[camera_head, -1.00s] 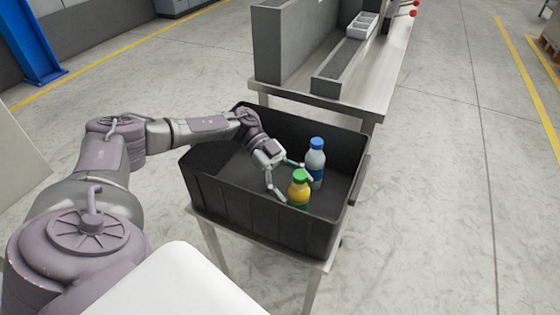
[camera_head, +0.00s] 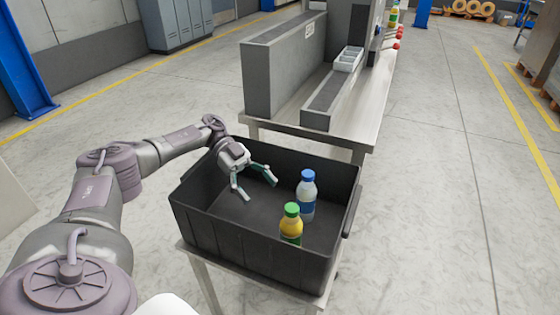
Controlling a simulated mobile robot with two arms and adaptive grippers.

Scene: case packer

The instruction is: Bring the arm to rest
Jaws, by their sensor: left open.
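My left gripper (camera_head: 254,185) is open and empty. It hangs over the left back part of a black crate (camera_head: 250,261), its fingers pointing down and to the right. The fingers are apart from both bottles. A yellow bottle with a green cap (camera_head: 291,226) stands upright in the crate near the front wall, its lower part hidden by that wall. A clear bottle with a blue cap and blue label (camera_head: 307,190) stands upright just behind it. My left arm (camera_head: 118,170) reaches in from the left. My right gripper is not in view.
The crate rests on a small metal table (camera_head: 198,266). Behind it stands a steel bench (camera_head: 352,128) with a grey machine (camera_head: 283,68) and a white divided tray (camera_head: 349,58). Another bottle (camera_head: 393,17) shows at the far end.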

